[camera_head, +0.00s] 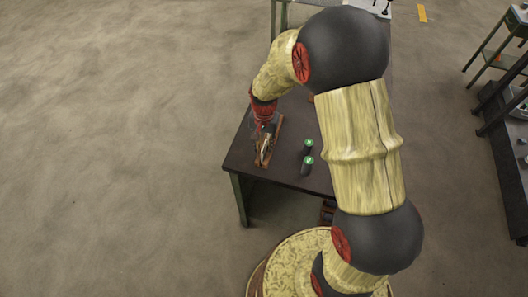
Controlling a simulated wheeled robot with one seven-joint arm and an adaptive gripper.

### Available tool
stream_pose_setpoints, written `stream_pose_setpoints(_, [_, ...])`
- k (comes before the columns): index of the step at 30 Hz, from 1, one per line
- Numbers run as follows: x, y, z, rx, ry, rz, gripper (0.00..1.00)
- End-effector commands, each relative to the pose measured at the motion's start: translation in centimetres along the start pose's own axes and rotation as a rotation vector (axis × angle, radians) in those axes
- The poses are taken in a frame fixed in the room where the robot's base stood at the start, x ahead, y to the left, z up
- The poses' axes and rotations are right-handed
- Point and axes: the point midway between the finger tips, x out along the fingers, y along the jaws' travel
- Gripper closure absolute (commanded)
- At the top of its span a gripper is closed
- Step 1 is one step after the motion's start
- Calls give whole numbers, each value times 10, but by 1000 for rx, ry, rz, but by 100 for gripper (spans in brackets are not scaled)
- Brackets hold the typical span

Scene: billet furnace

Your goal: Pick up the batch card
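I cannot make out the batch card for sure in the head view. My gripper (264,142) points down over the left part of a dark table (243,154). It is at a small brown wooden piece (276,128) with a pale, thin item (265,152) on or beside it. The view is too small to tell whether the gripper touches either, or whether its fingers are open or shut. My arm hides the right side of the table.
Two dark cylinders with green tops (308,146) (307,161) stand on the table, right of my gripper. A metal rack (497,110) stands at the far right. A pale surface with dark items (374,8) is at the top. The floor at left is clear.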

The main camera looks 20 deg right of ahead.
Motion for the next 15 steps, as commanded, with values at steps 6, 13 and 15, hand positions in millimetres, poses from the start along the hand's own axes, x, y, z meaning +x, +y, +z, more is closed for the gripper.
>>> stream_pose_setpoints(6, [5,0,0,0,1,-1,74])
stream_pose_setpoints(13, [5,0,0,0,1,-1,83])
stream_pose_setpoints(15, [5,0,0,0,1,-1,87])
